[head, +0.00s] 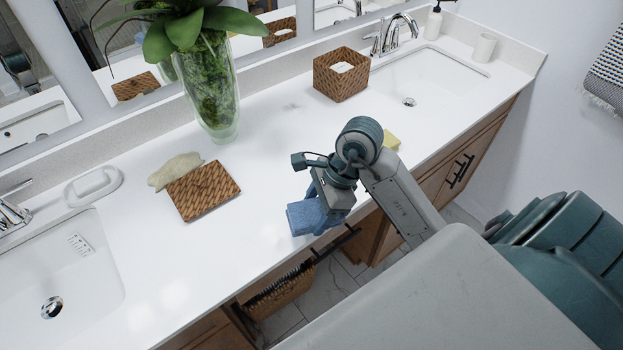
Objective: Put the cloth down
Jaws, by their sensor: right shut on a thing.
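A folded blue cloth (304,218) is at the front edge of the white countertop (250,235), below my right gripper (322,205). The right gripper points down and is shut on the cloth; its fingertips are largely hidden by the gripper body and the cloth. I cannot tell whether the cloth touches the counter. My left gripper is not in view.
A woven tray (202,190) and a pale cloth-like item (175,171) lie to the left. A glass vase (211,95) and woven box (341,75) stand behind. Sinks (60,270) (425,78) lie at both ends. A yellow item (391,140) is partly hidden. The counter's middle is clear.

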